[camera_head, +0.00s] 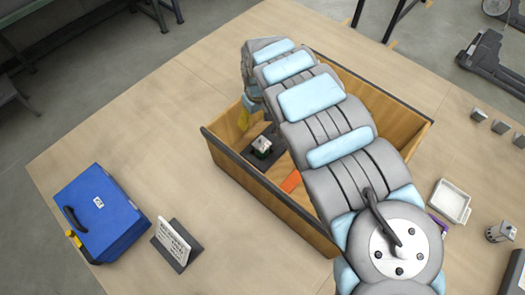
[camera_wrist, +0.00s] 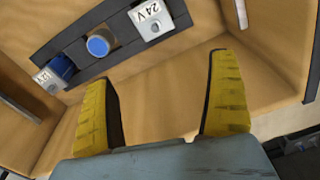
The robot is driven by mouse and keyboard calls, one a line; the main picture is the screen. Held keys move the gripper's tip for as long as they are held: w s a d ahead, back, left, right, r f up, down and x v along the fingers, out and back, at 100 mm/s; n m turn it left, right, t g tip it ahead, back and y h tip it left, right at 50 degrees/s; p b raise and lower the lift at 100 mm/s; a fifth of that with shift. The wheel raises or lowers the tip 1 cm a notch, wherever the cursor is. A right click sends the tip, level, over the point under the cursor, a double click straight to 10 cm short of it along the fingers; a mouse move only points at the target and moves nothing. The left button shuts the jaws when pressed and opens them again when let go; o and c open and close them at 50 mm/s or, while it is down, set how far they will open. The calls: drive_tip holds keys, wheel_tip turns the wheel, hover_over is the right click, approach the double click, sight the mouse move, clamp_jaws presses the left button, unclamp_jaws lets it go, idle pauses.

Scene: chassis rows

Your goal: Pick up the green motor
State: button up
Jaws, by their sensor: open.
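In the head view, a small block with a pale top and dark green sides (camera_head: 262,146) sits on a dark base inside the wooden box (camera_head: 225,160); it looks like the green motor. No green part shows in the wrist view. There, a dark rail (camera_wrist: 75,48) carries a white-topped block marked 24 V (camera_wrist: 152,19), a round blue part (camera_wrist: 98,46) and a blue part with a white label (camera_wrist: 57,71). My gripper (camera_wrist: 160,70) is open, with nothing between its yellow fingers.
An orange piece (camera_head: 290,181) lies in the box, whose walls surround my gripper. My arm hides much of the box. A blue case (camera_head: 105,215) and a small sign (camera_head: 175,243) stand on the table at left. A white tray (camera_head: 450,202) is at right.

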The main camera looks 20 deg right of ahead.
sight(261, 144)
drive_tip(key=shift+g, duration=0.4)
drive_tip(key=f, duration=0.4)
drive_tip(key=s+f+b, duration=0.1)
drive_tip(key=f, duration=0.3)
drive_tip(key=s+d+f+b, duration=0.1)
drive_tip(key=f, duration=0.3)
drive_tip(key=shift+f, duration=0.25)
drive_tip(key=shift+w+a+f+b, duration=0.1)
drive_tip(key=shift+f+b, duration=0.1)
drive_tip(key=shift+f, duration=0.75)
drive_tip(key=shift+a+f+b, duration=0.1)
drive_tip(key=shift+f+b, duration=0.05)
drive_tip(key=shift+f, duration=0.8)
drive_tip(key=shift+d+f, duration=0.15)
drive_tip(key=shift+f, duration=0.5)
drive_tip(key=c, duration=1.3)
